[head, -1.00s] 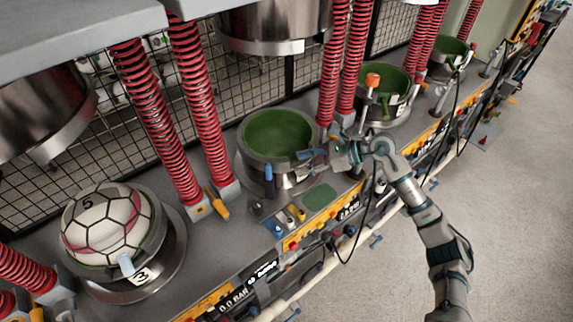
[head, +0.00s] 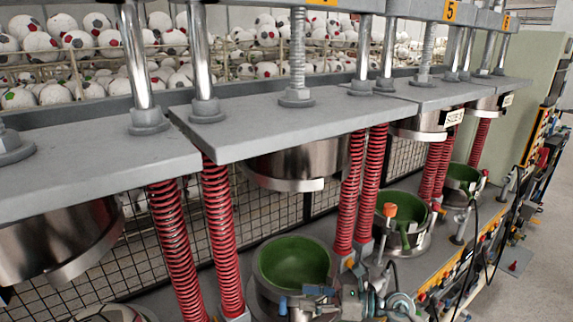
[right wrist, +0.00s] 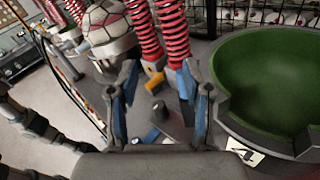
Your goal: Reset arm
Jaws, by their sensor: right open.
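My right arm comes in at the bottom of the head view. Its gripper (head: 320,298) is beside the front right rim of an empty green mould (head: 292,262). In the right wrist view, the two blue-padded fingers of this gripper (right wrist: 158,98) are spread apart with nothing between them. The green mould (right wrist: 265,75), with a label "4", is to the right of the fingers there. My left gripper is not in view.
A soccer ball (head: 110,313) sits in the mould at the lower left; it also shows in the wrist view (right wrist: 117,22). Red springs (head: 222,235) and steel upper moulds (head: 293,165) stand close by. More green moulds (head: 403,212) are to the right. Bare floor (head: 535,255) lies at far right.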

